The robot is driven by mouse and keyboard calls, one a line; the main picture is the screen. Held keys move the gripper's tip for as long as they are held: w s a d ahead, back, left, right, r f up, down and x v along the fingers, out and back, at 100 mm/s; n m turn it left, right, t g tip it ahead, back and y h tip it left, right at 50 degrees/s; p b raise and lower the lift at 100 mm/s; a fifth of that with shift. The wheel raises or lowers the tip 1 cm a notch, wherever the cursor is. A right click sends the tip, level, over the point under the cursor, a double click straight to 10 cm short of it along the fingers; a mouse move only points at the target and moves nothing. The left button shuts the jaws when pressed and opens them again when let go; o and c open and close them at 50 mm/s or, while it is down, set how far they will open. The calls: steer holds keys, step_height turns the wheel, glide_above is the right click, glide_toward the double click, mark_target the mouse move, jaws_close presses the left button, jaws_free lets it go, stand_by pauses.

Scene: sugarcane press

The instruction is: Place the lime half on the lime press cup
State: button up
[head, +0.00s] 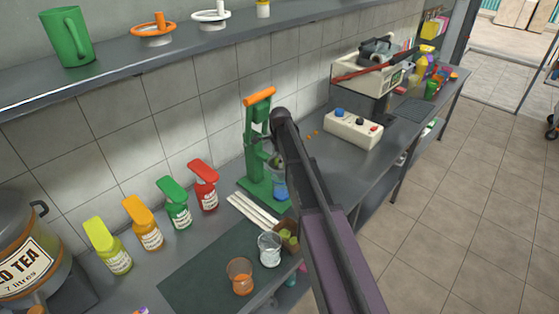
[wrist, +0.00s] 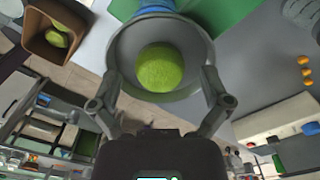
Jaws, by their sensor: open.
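The green lime press (head: 252,150) with an orange handle stands on the counter against the tiled wall. Its grey press cup (wrist: 120,55) fills the upper middle of the wrist view. The lime half (wrist: 160,68) lies inside that cup, rounded green side showing. My gripper (wrist: 159,90) is open, its fingers apart on either side of the cup near the rim, with no lime between them. In the head view my arm hides most of the gripper and part of the cup.
A brown box (head: 288,236) of lime pieces, also in the wrist view (wrist: 37,42), stands near a clear glass (head: 269,249) and an orange glass (head: 240,276). Several colored bottles (head: 174,204) line the wall. A white control box (head: 353,129) sits beyond the press.

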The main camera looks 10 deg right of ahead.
steer(key=shift+r, duration=0.25)
step_height(320, 180, up, 12)
steer(key=p, duration=1.2)
steer(key=shift+s, duration=0.1)
stand_by(0.8)
steer(key=s+n, duration=1.9)
steer(key=s, duration=1)
steer(key=shift+n, duration=0.4)
